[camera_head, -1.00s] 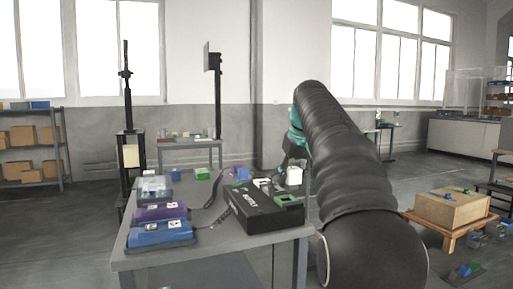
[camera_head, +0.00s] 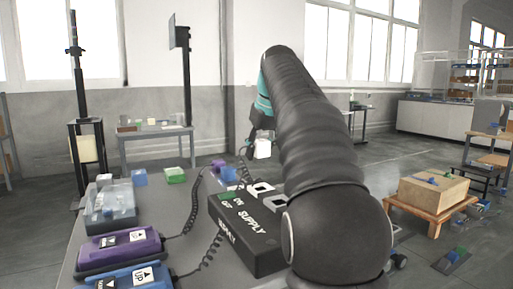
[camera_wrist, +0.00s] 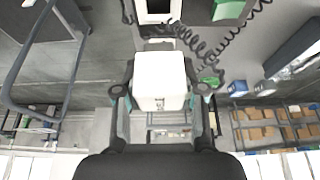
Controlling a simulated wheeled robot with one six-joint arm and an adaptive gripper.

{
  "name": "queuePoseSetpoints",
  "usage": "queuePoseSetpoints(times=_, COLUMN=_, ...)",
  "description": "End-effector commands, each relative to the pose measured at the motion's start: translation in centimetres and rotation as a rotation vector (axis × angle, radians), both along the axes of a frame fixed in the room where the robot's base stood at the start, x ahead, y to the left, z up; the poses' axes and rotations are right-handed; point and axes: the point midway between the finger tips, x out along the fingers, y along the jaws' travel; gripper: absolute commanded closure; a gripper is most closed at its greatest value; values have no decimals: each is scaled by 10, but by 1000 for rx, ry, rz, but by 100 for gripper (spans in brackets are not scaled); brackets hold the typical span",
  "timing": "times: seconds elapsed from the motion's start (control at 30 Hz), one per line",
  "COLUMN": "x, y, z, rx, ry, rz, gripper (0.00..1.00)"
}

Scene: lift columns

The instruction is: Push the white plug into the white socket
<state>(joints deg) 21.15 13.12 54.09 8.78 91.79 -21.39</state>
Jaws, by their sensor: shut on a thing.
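My gripper (camera_wrist: 160,92) is shut on the white plug (camera_wrist: 160,78), a white block between its two fingers. In the head view the plug (camera_head: 263,148) hangs below my gripper (camera_head: 260,136), in the air beyond the black supply box (camera_head: 245,240). A white socket (camera_head: 259,187) with a dark opening sits on top of the box, near its far end. A white-framed dark opening (camera_wrist: 160,20), probably this socket, shows at the top of the wrist view, apart from the plug. My arm hides the box's right part.
A purple control box (camera_head: 118,250), a blue one (camera_head: 135,277) and a clear-lidded bin (camera_head: 110,212) lie on the table's left side. Coiled cables (camera_head: 212,245) run between. A green block (camera_head: 175,175) lies at the back. Floor is free beyond the table.

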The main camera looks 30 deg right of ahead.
Motion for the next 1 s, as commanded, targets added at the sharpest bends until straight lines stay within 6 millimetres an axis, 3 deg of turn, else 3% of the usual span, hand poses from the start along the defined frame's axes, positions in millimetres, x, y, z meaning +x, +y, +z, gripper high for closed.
queuePoseSetpoints(times=0.63, x=0, y=2, z=-52, rx=0, ry=1, rz=3, gripper=100)
queuePoseSetpoints(times=1.0, x=0, y=2, z=-61, rx=0, ry=0, rz=3, gripper=100)
